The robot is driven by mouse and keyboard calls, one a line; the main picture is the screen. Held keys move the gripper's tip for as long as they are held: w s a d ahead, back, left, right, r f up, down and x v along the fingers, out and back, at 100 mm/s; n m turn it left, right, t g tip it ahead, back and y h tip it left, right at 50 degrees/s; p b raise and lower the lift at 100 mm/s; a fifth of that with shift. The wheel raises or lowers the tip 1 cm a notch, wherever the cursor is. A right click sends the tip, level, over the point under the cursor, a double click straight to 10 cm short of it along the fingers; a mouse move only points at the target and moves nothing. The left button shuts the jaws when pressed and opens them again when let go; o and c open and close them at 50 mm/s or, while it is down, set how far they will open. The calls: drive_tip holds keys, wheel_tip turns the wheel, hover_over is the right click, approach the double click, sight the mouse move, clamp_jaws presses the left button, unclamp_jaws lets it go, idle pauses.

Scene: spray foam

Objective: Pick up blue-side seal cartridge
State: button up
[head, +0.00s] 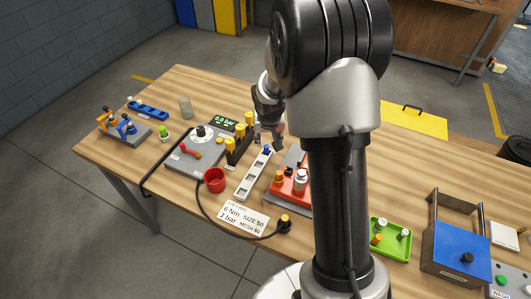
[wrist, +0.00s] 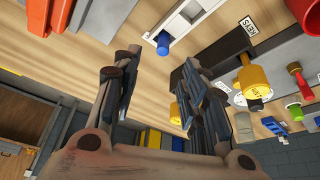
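A small blue cartridge (head: 267,150) sits at the far end of a white slotted rack (head: 252,178) on the wooden table. In the wrist view the blue cartridge (wrist: 163,45) stands out from the white rack (wrist: 190,20), near the top and between the directions of the two fingers. My gripper (head: 268,122) is just beyond the far end of the rack, partly hidden by my arm. In the wrist view my gripper (wrist: 160,65) is open, with a clear gap and nothing between its fingers.
Yellow cylinders (head: 240,138) stand in a dark rack close left of the gripper. A red block (head: 290,190) with cartridges sits to the right. A grey gauge panel (head: 185,160), red cup (head: 214,180) and cable lie left. A green tray (head: 378,250) and blue box (head: 460,250) stand right.

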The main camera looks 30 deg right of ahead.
sight(266, 146)
drive_tip(key=b+x, duration=0.1)
drive_tip(key=x, duration=0.3)
drive_tip(key=b+x, duration=0.1)
drive_tip(key=x, duration=0.4)
drive_tip(key=shift+a+b, duration=0.2)
drive_tip(key=shift+b, duration=0.15)
drive_tip(key=shift+r, duration=0.1)
drive_tip(key=shift+c, duration=0.2)
clamp_jaws()
